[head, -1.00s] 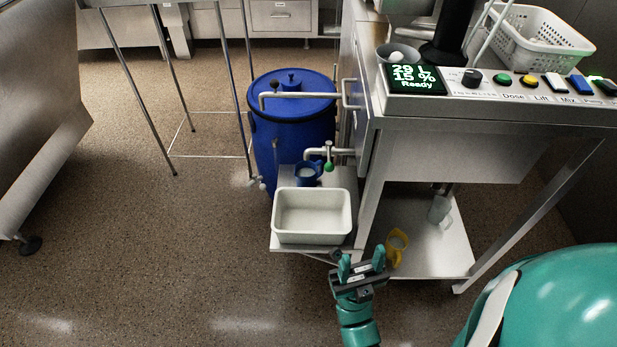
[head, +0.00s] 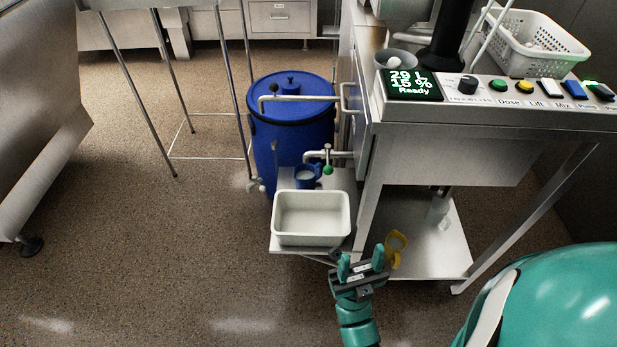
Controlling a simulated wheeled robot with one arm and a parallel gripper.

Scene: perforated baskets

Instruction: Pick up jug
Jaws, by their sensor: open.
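A small blue jug (head: 305,177) with pale contents stands on the steel side shelf, under the tap with the green knob (head: 328,169). A yellow handled jug-like vessel (head: 397,241) is at the front edge of the lower shelf, partly hidden by my gripper. A clear jug-like container (head: 438,210) stands farther back on that shelf. My gripper (head: 362,262) is open, with its teal fingers apart and nothing seen between them. In the picture it is just left of the yellow vessel and below the white tub. I cannot tell whether it touches the yellow vessel.
A white tub (head: 311,218) sits at the front of the side shelf. A blue barrel (head: 291,135) stands behind it. The steel machine (head: 450,155) with its control panel overhangs the lower shelf (head: 425,262). A white perforated basket (head: 535,45) is on top.

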